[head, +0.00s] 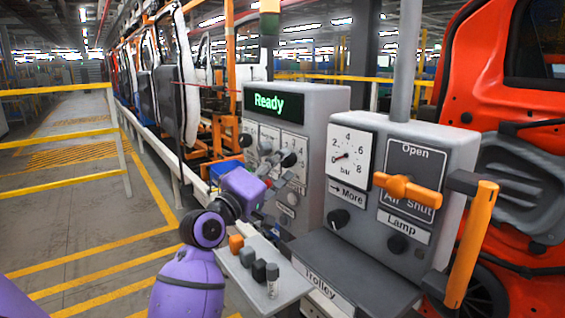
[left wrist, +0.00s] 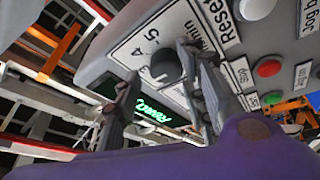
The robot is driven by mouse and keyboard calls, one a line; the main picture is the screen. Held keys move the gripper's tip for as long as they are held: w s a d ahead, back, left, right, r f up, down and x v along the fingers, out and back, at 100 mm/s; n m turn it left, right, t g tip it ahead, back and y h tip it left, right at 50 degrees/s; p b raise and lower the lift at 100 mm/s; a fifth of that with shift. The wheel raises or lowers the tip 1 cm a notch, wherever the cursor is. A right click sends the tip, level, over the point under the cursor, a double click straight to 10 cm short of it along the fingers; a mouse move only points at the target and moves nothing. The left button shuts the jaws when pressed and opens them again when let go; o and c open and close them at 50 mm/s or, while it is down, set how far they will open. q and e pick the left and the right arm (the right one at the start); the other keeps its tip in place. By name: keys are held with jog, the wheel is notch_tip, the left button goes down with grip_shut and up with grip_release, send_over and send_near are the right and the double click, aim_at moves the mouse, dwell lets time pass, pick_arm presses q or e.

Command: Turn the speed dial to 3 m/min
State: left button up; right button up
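The speed dial is a dark round knob (left wrist: 167,66) on a white plate marked 3, 4, 5 and "min" in the left wrist view. My left gripper (left wrist: 157,72) is open, with one finger on each side of the knob. The right-hand finger looks very close to the knob; whether it touches I cannot tell. I cannot read the knob's pointer. In the head view my left gripper (head: 279,170) is at the grey control box (head: 312,125), partly covering its small knobs and labels. My right gripper is not in view.
The box's green "Ready" display (head: 272,101) is lit. A Reset button (left wrist: 256,8) and a red button (left wrist: 268,68) sit beside the dial. To the right are a gauge (head: 348,157), an orange valve lever (head: 408,190) and a shelf (head: 355,270).

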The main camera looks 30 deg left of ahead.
pick_arm(q)
jog(key=d+v, duration=0.1)
jog(key=v, duration=0.9)
jog(key=shift+s+a, duration=0.2)
jog(key=shift+a, duration=0.3)
